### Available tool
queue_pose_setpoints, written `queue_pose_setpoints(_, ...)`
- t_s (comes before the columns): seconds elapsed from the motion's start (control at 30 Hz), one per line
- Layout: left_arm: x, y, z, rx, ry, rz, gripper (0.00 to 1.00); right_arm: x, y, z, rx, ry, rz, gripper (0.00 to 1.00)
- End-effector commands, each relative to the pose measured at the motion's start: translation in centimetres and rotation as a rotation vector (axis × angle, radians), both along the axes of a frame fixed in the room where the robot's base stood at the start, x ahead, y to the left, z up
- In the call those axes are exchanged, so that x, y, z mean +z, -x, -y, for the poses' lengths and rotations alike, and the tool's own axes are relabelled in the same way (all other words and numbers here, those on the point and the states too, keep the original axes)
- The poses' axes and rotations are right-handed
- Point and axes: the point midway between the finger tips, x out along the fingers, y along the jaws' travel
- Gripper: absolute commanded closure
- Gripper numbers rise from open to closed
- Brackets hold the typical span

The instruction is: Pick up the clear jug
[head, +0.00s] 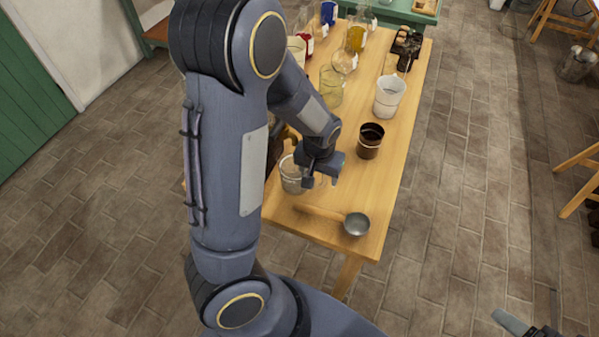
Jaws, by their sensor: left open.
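A clear glass vessel, which looks like the clear jug (291,181), stands upright near the front left of the wooden table (397,182). My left gripper (321,178) is open, pointing down at the jug's right side. Its fingers overlap the jug's right edge in the picture; I cannot tell whether they touch it or straddle its handle. My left arm hides the table's left edge. A part of my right gripper (511,322) shows at the bottom right corner, cut off by the frame, away from the table.
A metal ladle (356,224) lies near the front edge, its handle towards the jug. A dark brown pot (370,141), a white beaker (388,98) and a clear glass jar (331,87) stand behind. Several bottles crowd the back. The floor to the right is mostly clear.

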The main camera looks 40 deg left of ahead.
Motion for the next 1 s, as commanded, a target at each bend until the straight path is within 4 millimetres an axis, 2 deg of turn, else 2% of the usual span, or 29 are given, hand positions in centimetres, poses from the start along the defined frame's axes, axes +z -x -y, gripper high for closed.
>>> queue_pose_setpoints(0.23, -0.17, -0.04, 0.01, 0.000, 0.001, 0.000, 0.34, 0.00, 0.00, 0.00, 0.000, 0.000, 0.000, 0.26)
queue_pose_setpoints(0.73, -0.14, -0.03, 0.05, 0.000, 0.001, 0.000, 1.00, 0.00, 0.00, 0.00, 0.000, 0.000, 0.000, 0.26)
queue_pose_setpoints(1.0, -0.05, -0.11, 0.05, -0.001, 0.001, 0.003, 1.00, 0.02, 0.00, 0.00, 0.000, 0.000, 0.000, 0.26)
